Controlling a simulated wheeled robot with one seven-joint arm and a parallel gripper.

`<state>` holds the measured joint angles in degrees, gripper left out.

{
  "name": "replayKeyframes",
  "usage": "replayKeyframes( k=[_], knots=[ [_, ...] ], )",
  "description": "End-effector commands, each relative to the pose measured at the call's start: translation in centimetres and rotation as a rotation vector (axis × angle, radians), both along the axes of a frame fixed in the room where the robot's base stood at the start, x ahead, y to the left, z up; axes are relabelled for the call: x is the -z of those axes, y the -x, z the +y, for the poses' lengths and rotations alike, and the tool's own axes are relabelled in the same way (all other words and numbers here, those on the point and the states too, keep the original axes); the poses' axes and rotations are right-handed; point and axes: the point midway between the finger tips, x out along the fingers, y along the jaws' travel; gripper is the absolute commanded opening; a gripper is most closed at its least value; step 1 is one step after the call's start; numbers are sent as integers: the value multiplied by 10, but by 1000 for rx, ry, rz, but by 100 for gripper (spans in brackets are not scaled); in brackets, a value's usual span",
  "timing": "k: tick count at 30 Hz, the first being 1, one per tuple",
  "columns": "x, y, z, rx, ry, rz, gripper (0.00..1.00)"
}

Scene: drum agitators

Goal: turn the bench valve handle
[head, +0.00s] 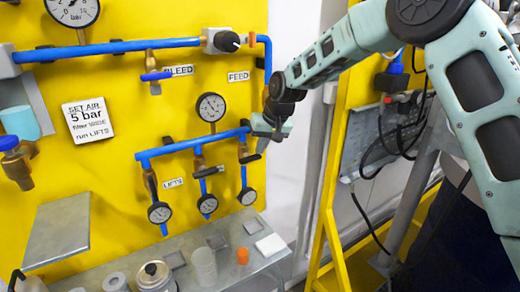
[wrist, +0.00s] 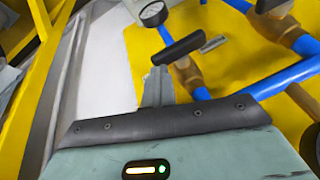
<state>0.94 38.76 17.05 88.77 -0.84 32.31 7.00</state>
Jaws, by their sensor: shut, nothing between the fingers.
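On the yellow panel, a blue pipe carries several brass valves with black bar handles above small gauges. No readable label says bench. The right-hand valve's black handle (head: 250,158) is closest to my gripper (head: 270,140). In the wrist view a black handle (wrist: 182,45) sits slantwise on a brass valve (wrist: 189,76), just beyond the fingertips. My gripper (wrist: 156,88) is shut and empty, its grey fingers together just below and left of that handle. I cannot tell whether they touch it. In the head view, my gripper's dark body partly hides the fingers.
The blue pipe (head: 190,145) runs close to the gripper. A gauge (head: 211,107) stands above it, and the feed knob (head: 228,41) is higher up. A grey shelf (head: 265,265) with cups and blocks lies below. A yellow frame (head: 335,180) stands to the right.

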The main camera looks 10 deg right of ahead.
Motion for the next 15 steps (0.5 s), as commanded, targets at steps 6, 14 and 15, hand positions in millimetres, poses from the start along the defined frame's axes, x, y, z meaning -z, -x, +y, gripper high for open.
replayKeyframes(
  k=[6,14,15],
  knots=[
    [8,-1,-7,5,7,4,0],
    [12,-1,-11,7,9,10,0],
    [12,-1,-11,7,10,11,0]
  ],
)
